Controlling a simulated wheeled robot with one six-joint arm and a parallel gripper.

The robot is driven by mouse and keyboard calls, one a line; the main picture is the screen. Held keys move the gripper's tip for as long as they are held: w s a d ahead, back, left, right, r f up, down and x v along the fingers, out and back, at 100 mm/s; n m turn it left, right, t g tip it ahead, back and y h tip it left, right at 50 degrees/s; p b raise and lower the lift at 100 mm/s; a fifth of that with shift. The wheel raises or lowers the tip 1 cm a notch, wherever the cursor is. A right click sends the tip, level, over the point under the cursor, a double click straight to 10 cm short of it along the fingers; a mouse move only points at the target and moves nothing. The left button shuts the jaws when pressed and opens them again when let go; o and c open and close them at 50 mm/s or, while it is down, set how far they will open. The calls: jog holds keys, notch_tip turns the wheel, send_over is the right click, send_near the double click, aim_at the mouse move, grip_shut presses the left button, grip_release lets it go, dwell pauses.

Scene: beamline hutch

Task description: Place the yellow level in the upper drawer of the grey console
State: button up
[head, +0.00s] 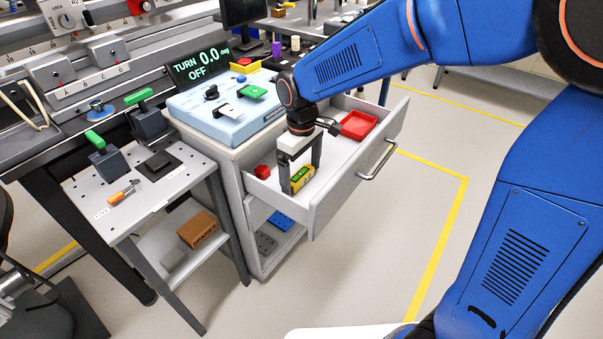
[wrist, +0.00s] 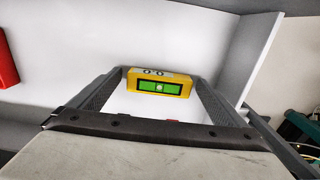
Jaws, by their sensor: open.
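The yellow level (head: 302,180) with green windows is inside the open upper drawer (head: 345,185) of the grey console (head: 238,160), near the drawer's front left part. It also shows in the wrist view (wrist: 160,84), between my fingertips and over the pale drawer floor. My gripper (head: 299,176) points down into the drawer, its jaws open with one finger on each side of the level. I cannot tell whether either finger touches the level. Part of the level is hidden by a finger in the head view.
The drawer also holds a red tray (head: 359,125) and a small red block (head: 262,171). A light blue control box (head: 225,112) stands on the console top. A perforated side table (head: 135,190) is at the left. Open floor with yellow lines lies to the right.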

aim_at(302, 175)
notch_tip(302, 175, up, 12)
dwell(0.5)
jog(key=shift+d, duration=0.1)
jog(key=s+d+r+m+t, duration=0.1)
jog(key=s+d+m+t, duration=0.15)
jog(key=s+d, duration=0.55)
jog(key=s+d+r+m+t, duration=0.1)
jog(key=s+d+m, duration=0.35)
jog(key=d, duration=0.85)
jog(key=s+d+f+m+t, duration=0.1)
jog(key=s+d+f+m, duration=0.2)
jog(key=s, duration=0.5)
jog(key=d+f, duration=0.1)
jog(key=d, duration=0.1)
jog(key=shift+d, duration=0.4)
